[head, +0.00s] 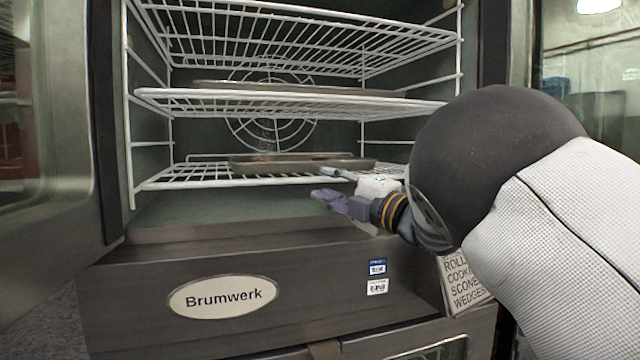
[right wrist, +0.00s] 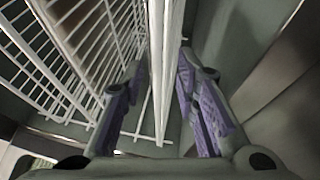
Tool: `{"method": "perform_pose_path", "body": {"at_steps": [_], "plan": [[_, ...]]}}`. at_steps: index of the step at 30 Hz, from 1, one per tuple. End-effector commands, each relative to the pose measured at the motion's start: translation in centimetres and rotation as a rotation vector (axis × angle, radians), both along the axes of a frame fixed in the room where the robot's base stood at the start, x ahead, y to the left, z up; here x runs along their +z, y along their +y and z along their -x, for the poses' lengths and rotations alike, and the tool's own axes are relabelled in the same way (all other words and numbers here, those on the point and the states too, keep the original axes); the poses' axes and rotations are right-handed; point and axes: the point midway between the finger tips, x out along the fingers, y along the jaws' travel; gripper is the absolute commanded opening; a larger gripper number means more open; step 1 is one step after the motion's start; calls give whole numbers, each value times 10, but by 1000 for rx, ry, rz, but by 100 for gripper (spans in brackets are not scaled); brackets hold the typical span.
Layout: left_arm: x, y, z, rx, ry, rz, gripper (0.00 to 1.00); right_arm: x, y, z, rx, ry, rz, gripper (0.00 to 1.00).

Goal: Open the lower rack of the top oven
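The open top oven (head: 270,215) fills the middle of the head view, with several white wire racks inside. Its lower rack (head: 185,175) is the lowest one, low in the cavity, with a dark tray (head: 260,164) on it. My right gripper (head: 328,184) is at the front edge of this rack, right of centre, fingers pointing left. In the right wrist view, its purple-padded fingers (right wrist: 161,62) stand apart on either side of a long white bar (right wrist: 157,85) of a rack. Gaps show beside the bar, so the gripper looks open around it. My left gripper is not in view.
A middle rack (head: 290,102) bearing another tray and an upper rack (head: 300,30) are above. The oven door (head: 45,150) stands open at left. A lower front panel with a Brumwerk plate (head: 222,297) lies below the opening.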

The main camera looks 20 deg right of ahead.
Motion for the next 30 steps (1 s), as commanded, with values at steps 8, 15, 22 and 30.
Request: {"method": "perform_pose_path", "body": {"at_steps": [8,15,22,30], "plan": [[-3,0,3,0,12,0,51,5,9,-23,-2,0,-1,28],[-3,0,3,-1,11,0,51,6,9,-22,-2,0,-2,17],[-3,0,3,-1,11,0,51,6,9,-22,-2,-1,-2,0],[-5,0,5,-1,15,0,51,5,9,-25,0,-1,-3,0]]}}
